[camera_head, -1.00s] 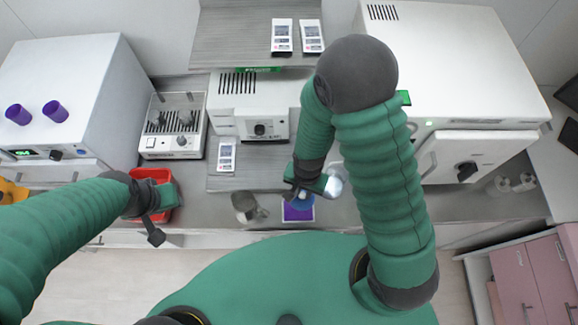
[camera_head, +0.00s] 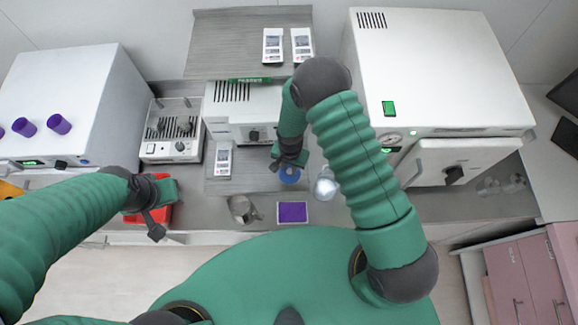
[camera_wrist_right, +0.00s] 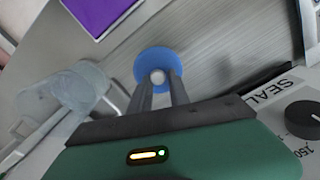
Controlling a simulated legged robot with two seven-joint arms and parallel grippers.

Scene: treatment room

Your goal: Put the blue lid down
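The blue lid (camera_head: 289,175) is a round disc with a pale knob; it also shows in the right wrist view (camera_wrist_right: 158,70). My right gripper (camera_head: 283,163) has its fingers on the knob, seen clearly in the right wrist view (camera_wrist_right: 160,88). The lid is over the grey mat in front of the sealer; I cannot tell if it touches the mat. My left gripper (camera_head: 152,207) is over the red bin at the left; its fingertips are too small to read.
A purple pad (camera_head: 292,212) lies at the counter's front edge. A metal mug (camera_head: 241,209) is left of it, and a clear glass vessel (camera_head: 325,186) is right of the lid. The sealer (camera_head: 240,112) stands behind. The red bin (camera_head: 160,214) is at the left.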

